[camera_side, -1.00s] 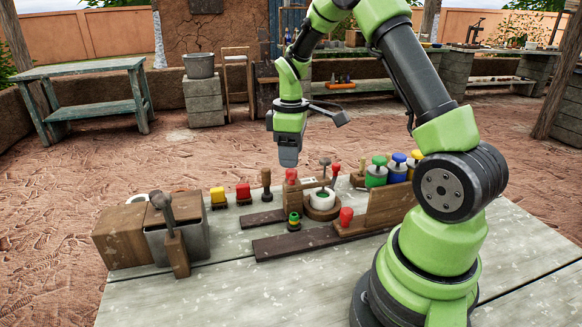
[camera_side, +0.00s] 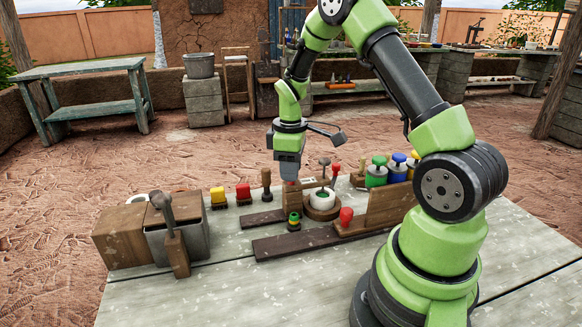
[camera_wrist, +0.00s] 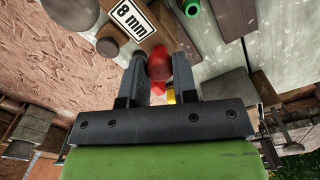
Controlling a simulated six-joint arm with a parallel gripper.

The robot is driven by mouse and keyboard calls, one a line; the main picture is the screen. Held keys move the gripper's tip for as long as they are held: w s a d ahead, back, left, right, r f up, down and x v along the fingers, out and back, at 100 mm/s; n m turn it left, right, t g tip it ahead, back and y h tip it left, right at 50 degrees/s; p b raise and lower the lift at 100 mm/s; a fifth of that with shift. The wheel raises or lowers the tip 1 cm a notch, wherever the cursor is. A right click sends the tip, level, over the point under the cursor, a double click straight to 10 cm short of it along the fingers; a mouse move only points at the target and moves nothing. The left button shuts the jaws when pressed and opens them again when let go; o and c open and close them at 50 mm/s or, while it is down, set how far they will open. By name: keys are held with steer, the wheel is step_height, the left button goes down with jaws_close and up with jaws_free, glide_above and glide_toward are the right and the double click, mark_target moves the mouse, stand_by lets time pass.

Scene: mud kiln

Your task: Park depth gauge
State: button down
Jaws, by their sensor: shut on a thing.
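My gripper (camera_side: 290,180) has its jaws down over a red knob at the near-left end of a wooden piece beside the white cup (camera_side: 322,200). In the wrist view the fingers (camera_wrist: 158,65) close on the red knob (camera_wrist: 159,62), next to a wooden bar with a white "8 mm" label (camera_wrist: 131,19). The knob looks like the depth gauge's handle, but its lower part is hidden by the fingers and I cannot tell whether it is still resting on something.
A wooden block (camera_side: 390,204) with a red knob (camera_side: 346,216) stands right. Several coloured stamps and jars stand behind. A grey box (camera_side: 185,243) is left. The table front is bare.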

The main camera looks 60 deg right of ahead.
steer(key=w+a, duration=0.7)
steer(key=shift+w+a, duration=0.2)
steer(key=shift+w, duration=0.05)
steer(key=c, duration=0.9)
jaws_free()
steer(key=shift+s+r, duration=0.1)
step_height(320, 180, up, 10)
steer(key=shift+f, duration=0.1)
